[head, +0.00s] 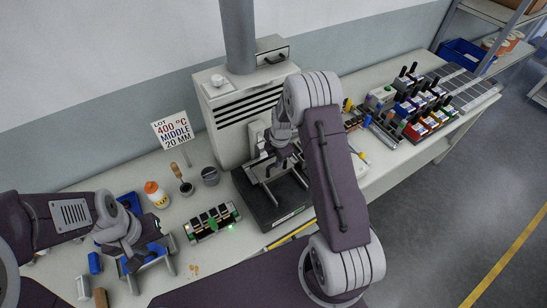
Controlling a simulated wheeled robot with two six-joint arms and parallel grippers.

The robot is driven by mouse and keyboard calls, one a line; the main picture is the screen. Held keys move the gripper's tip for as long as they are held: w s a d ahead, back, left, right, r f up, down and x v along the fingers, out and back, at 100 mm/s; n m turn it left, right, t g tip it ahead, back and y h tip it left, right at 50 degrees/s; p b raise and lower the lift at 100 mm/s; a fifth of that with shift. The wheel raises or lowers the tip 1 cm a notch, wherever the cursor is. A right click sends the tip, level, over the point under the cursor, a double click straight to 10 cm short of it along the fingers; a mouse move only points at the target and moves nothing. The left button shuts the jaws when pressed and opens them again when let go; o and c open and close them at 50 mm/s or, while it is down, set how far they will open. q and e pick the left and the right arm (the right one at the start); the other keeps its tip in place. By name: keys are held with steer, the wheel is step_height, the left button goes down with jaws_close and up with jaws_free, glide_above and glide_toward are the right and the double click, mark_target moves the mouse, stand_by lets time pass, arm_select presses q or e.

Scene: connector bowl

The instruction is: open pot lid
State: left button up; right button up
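No lid is clearly recognisable. A small dark pot or cup (187,188) with a brown-handled tool standing at it is on the bench, left of the white cabinet. A grey round container (210,176) stands just right of it. A black box-shaped unit (272,212) with metal parts on top sits in front of the cabinet. My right gripper (283,158) hangs over this unit, partly hidden by its own arm; contact cannot be told. My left gripper (137,252) is low at the left, by a grey-blue stand (155,262). Neither gripper's finger gap is clear.
A sign (175,130) reads "LOT 400 °C MIDDLE 20 MM". A white bottle with orange cap (156,195), a green-lit connector rack (212,222) and the white cabinet (225,125) stand around. Coloured racks (425,115) fill the right end.

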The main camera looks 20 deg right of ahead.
steer(key=shift+d+f, duration=0.2)
steer(key=shift+f, duration=0.8)
steer(key=shift+s+d+f, duration=0.15)
steer(key=shift+d+f, duration=0.15)
steer(key=shift+d, duration=0.05)
steer(key=shift+a, duration=0.2)
steer(key=shift+c, duration=0.6)
steer(key=shift+w+a, duration=0.15)
steer(key=shift+w, duration=0.05)
jaws_close()
steer(key=shift+w+r, duration=0.1)
steer(key=shift+r, duration=0.05)
